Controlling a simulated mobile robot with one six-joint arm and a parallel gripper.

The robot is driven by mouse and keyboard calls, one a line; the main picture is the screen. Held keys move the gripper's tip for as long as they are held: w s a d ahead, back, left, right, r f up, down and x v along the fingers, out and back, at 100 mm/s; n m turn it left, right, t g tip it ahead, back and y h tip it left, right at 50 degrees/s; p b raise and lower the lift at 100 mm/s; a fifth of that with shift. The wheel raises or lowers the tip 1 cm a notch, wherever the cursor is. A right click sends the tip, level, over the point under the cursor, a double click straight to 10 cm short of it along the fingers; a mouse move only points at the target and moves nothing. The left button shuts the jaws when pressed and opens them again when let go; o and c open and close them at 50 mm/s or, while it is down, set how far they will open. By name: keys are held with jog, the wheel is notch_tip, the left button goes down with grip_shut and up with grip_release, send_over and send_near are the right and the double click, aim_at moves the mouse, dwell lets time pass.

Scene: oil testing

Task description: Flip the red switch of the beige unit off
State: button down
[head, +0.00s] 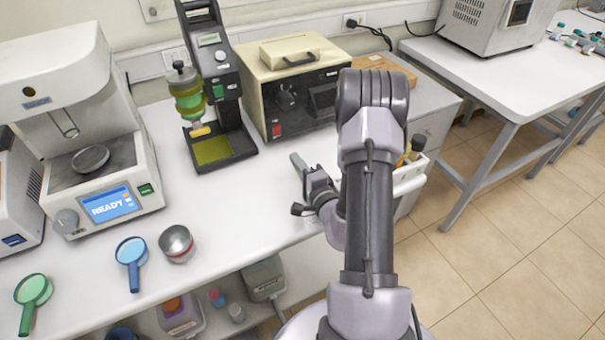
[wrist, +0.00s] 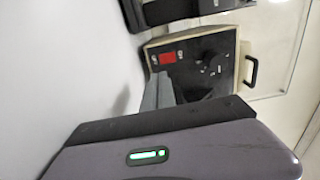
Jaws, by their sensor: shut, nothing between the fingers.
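The beige unit (head: 291,84) stands at the back of the white bench, with a black front panel, a dark knob and a carry handle on top. Its red switch (head: 276,128) is at the lower left of the front panel. In the wrist view the unit (wrist: 236,40) appears turned on its side, with the red switch (wrist: 167,58) just beyond the fingertips. My gripper (head: 296,160) is shut and empty, above the bench in front of the unit. Its fingers (wrist: 158,90) point toward the switch and look apart from it. I cannot tell the switch's position.
A black stand with a green vessel (head: 188,95) is left of the unit. A white machine with a READY screen (head: 112,204) is farther left. A metal cup (head: 177,243) and two magnifiers (head: 131,252) lie in front. Bench between cup and gripper is clear.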

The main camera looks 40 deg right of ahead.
jog(key=shift+v, duration=2)
jog(key=shift+a+r, duration=0.1)
jog(key=shift+r, duration=0.05)
jog(key=shift+w, duration=0.1)
